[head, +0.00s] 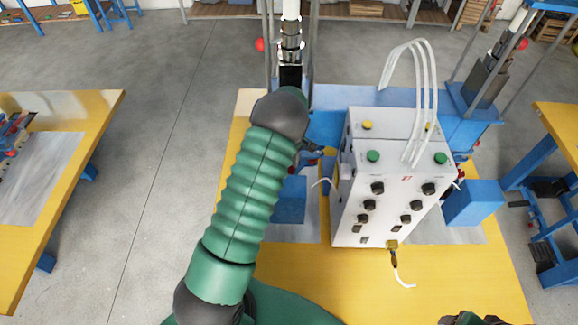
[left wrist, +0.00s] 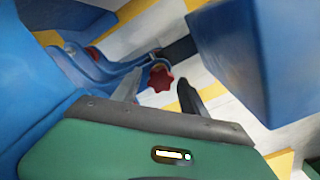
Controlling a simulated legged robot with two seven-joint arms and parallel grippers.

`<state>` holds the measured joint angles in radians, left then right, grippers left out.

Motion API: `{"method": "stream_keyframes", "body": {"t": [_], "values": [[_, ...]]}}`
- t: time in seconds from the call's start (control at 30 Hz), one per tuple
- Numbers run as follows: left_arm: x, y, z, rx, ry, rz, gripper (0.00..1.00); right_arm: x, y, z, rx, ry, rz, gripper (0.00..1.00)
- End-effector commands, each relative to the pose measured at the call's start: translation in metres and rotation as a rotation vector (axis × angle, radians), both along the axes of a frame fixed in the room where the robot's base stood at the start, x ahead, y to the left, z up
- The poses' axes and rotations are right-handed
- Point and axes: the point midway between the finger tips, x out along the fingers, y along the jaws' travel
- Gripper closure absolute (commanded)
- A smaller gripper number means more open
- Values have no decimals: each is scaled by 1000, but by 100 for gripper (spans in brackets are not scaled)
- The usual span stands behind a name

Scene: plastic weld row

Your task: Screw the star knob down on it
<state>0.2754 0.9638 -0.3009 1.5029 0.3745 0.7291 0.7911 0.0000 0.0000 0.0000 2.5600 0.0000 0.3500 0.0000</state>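The red star knob (left wrist: 160,79) shows in the left wrist view, between and seemingly just beyond my left fingertips. My left gripper (left wrist: 161,77) is open, with a pale finger on the left of the knob and a dark finger on the right. A gap shows on both sides of the knob; I see no clear contact. What lies under the knob is hard to make out. In the head view my left gripper (head: 312,153) is mostly hidden by my green arm, beside the white control box. A green and dark piece at the bottom right edge seems to be my right gripper (head: 472,319), mostly cut off.
The white control box (head: 375,190) with knobs and buttons stands close to the right of my left gripper. White tubes (head: 420,90) rise behind its top. A blue block (head: 473,204) is right of it. The yellow table's front (head: 400,300) is mostly clear.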

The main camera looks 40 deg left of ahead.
Motion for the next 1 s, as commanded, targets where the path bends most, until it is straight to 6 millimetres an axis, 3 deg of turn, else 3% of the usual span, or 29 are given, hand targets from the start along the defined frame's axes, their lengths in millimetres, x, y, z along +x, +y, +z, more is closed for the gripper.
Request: {"method": "stream_keyframes", "body": {"t": [0.03,0.37,0.47,0.57,0.83,0.87,1.0], "values": [[0,0,0,0,0,-1,57,0,0,0,0,0,0,33],[0,0,0,0,0,-2,100,0,0,0,0,0,0,33],[0,0,-1,-1,0,-28,100,0,0,-2,0,0,0,33],[0,0,-3,-2,-2,-211,100,0,0,-9,0,0,0,33],[2,-2,-2,-2,-3,-959,100,0,0,-21,0,0,0,33],[1,-2,-1,-2,-1,-945,63,0,0,-19,0,0,0,33],[2,-3,0,-2,-1,-937,44,0,0,-19,0,0,0,33]]}}
